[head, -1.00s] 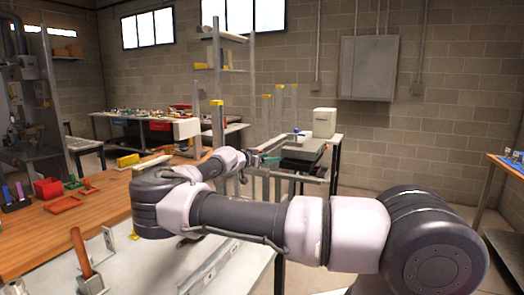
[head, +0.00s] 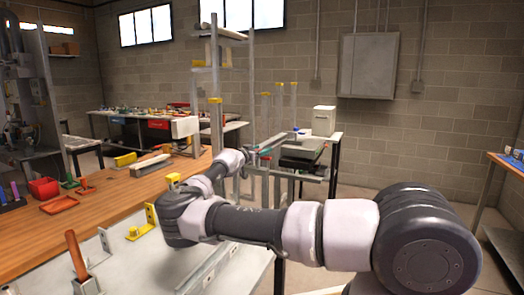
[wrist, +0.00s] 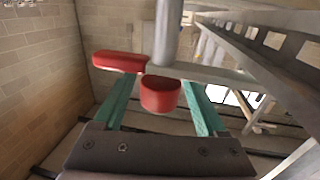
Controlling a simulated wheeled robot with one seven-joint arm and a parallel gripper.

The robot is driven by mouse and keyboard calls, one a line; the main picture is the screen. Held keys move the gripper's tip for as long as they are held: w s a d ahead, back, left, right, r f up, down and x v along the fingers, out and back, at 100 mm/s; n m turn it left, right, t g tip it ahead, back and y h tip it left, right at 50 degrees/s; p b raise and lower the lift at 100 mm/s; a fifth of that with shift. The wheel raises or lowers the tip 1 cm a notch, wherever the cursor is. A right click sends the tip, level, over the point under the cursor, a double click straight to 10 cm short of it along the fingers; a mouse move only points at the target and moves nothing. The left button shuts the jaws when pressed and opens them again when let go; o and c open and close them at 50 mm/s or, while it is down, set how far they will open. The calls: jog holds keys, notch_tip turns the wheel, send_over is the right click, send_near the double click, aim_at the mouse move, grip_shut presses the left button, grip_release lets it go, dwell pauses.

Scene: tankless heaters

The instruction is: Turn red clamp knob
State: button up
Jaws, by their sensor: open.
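In the wrist view a red clamp knob (wrist: 160,95) shows in the middle, below a grey vertical bar. My gripper (wrist: 160,82) is open, with its two teal fingers on either side of the knob. Whether either finger touches it I cannot tell. A second red piece (wrist: 118,61), flat and bar-like, lies just left of the knob, by the left fingertip. In the head view my gripper (head: 264,150) is small, at the metal frame beyond the bench, and the red knob cannot be made out there.
Grey rails of the metal frame (wrist: 262,75) run close on the right in the wrist view. A wooden bench (head: 110,205) with trays and tools lies at left in the head view. A yellow clamp (head: 151,216) stands on the pale surface. A brick wall is behind.

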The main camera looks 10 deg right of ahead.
jog(key=shift+w+d, duration=0.25)
grip_shut()
jog(key=shift+y, duration=0.3)
